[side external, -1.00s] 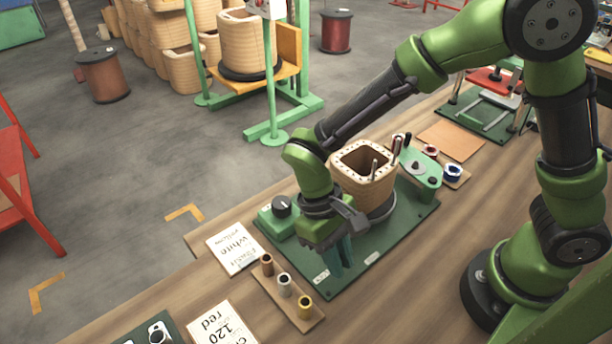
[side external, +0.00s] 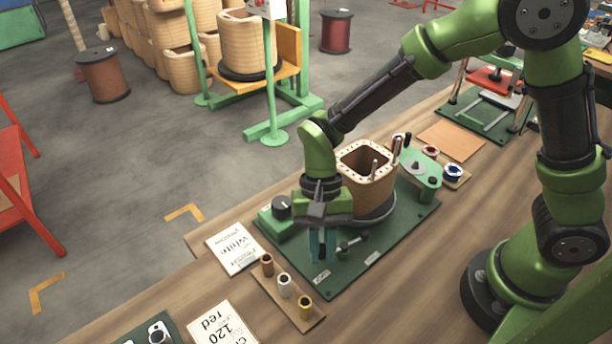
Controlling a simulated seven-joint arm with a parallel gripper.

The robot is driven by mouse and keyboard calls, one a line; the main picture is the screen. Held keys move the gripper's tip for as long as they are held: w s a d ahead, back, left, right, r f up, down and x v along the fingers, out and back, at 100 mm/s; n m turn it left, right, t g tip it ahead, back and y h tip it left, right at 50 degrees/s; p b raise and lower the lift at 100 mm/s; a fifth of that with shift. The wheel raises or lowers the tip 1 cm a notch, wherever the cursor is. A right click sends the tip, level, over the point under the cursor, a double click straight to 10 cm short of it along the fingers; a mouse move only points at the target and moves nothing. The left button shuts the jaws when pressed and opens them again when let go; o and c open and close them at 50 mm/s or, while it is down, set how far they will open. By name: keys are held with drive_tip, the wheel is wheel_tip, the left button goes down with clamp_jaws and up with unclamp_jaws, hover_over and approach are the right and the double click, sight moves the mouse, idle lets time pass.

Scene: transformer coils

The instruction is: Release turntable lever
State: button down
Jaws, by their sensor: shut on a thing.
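The turntable (side external: 378,217) is a dark disc on a green base plate (side external: 318,285). It carries a tan coil former (side external: 370,192) with an open top. A short dark lever (side external: 351,243) with a pale metal part lies low on the plate, in front of the turntable. My gripper (side external: 320,256) points down at the left end of this lever, with its teal fingers shut on it. The fingers hide the gripped end, so the exact contact is not visible.
A green box with a black knob (side external: 282,206) stands just left of my gripper. A wooden rack (side external: 316,321) with several small spools lies in front. A green tensioner arm (side external: 420,170) is behind right. Cards (side external: 234,248) lie at the left.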

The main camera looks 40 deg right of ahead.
drive_tip(key=shift+w+d+m+t, duration=0.3)
drive_tip(key=shift+w+m, duration=0.2)
drive_tip(key=shift+m, duration=0.4)
drive_tip(key=shift+w, duration=0.1)
drive_tip(key=c, duration=1.1)
unclamp_jaws()
drive_tip(key=shift+f, duration=0.1)
drive_tip(key=shift+r, duration=0.25)
drive_tip(key=v, duration=1.6)
drive_tip(key=shift+d+r, duration=0.2)
drive_tip(key=shift+d, duration=0.15)
drive_tip(key=shift+f, duration=0.1)
